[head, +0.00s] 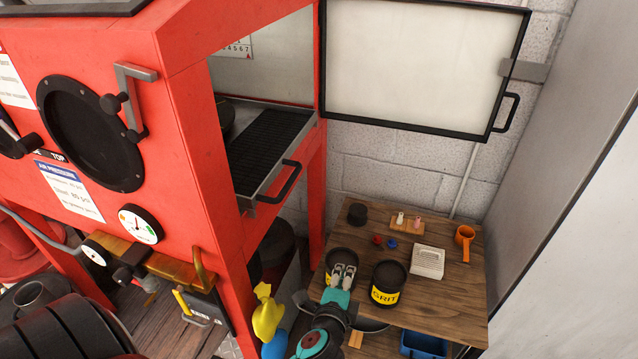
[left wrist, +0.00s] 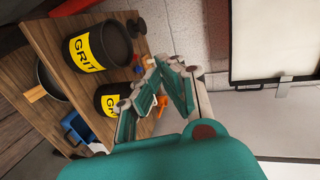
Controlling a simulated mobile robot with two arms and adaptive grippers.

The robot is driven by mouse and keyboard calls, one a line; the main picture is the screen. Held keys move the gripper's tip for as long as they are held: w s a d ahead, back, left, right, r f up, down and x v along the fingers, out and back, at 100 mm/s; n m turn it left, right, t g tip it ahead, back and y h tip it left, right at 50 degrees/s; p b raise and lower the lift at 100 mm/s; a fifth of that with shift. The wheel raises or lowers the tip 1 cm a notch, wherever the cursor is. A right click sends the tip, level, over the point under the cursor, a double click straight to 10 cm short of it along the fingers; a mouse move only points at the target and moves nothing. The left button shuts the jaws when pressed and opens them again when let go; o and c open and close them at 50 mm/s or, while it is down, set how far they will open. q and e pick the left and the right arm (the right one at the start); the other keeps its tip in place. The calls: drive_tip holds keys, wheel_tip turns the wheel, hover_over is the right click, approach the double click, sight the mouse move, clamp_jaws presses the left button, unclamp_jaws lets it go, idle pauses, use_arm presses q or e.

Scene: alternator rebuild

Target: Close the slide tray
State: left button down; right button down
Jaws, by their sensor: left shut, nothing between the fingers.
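The slide tray (head: 252,196) is a grey metal tray with a black grate (head: 268,138), in the open side of the red cabinet in the head view. Its front edge, with a black bar handle (head: 287,183), appears to stick out slightly past the cabinet frame. How far it runs inside is hidden. My left gripper (head: 343,270) is shut and empty, below and to the right of the handle in the picture, in front of a grit can and apart from the tray. It also shows in the left wrist view (left wrist: 167,68), where the tray does not appear. My right gripper is not in view.
The cabinet door (head: 420,65) stands wide open at upper right.

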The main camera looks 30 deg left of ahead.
use_arm(q)
drive_tip(key=s+a+r+t+y, duration=0.1)
drive_tip(key=a+r+y, duration=0.1)
drive_tip(key=r, duration=0.6)
drive_tip(key=a+r+t+y, duration=0.1)
drive_tip(key=a+r+y, duration=0.15)
drive_tip(key=r, duration=0.55)
drive_tip(key=w+a+p, duration=0.3)
drive_tip(key=w+a, duration=0.4)
drive_tip(key=a, duration=0.1)
drive_tip(key=shift+w+a+r, duration=0.3)
drive_tip(key=shift+w+r, duration=0.05)
drive_tip(key=shift+r, duration=0.1)
drive_tip(key=shift+h, duration=0.25)
